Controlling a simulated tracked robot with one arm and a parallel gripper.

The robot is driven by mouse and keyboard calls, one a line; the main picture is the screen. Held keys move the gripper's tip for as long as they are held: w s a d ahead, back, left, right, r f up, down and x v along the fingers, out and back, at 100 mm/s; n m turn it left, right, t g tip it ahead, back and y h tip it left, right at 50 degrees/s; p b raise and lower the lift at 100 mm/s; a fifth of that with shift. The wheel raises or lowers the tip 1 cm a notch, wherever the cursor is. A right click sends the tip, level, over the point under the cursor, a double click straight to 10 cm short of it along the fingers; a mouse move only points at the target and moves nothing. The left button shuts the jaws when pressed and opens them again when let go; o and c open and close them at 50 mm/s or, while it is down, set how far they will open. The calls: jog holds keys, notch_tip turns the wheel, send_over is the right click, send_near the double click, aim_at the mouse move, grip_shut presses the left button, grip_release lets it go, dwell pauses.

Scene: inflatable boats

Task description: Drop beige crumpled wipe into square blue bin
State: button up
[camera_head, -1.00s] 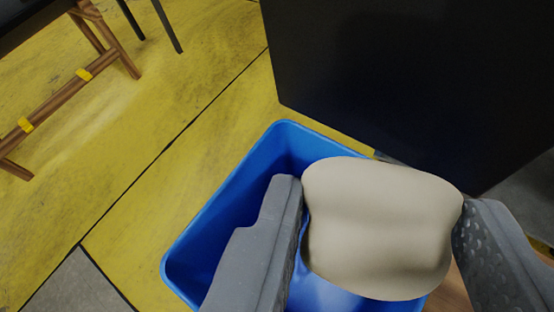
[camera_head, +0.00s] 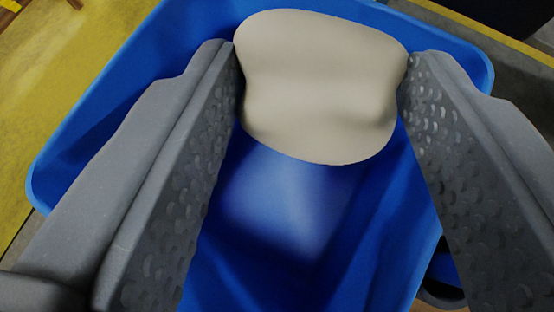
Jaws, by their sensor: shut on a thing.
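The beige crumpled wipe (camera_head: 318,88) is pinched between the two grey fingers of my gripper (camera_head: 322,75), near their tips. The fingers touch its left and right sides. The square blue bin (camera_head: 38,178) lies below and around the wipe in the picture. I see its rim on the left and at the upper right, and its blue inside shows between my fingers under the wipe. The wipe appears over the bin's opening; its exact height against the rim is hard to tell. My fingers hide parts of the bin's side walls.
Yellow floor (camera_head: 40,100) shows at the left and in a strip at the upper right. A dark object (camera_head: 510,20) stands at the upper right corner. A dark rounded thing shows at the lower right beside the bin, partly hidden by my finger.

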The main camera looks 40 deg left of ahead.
jog(key=o, duration=1)
jog(key=shift+s+r, duration=0.1)
jog(key=shift+v, duration=6.75)
jog(key=shift+d, duration=0.1)
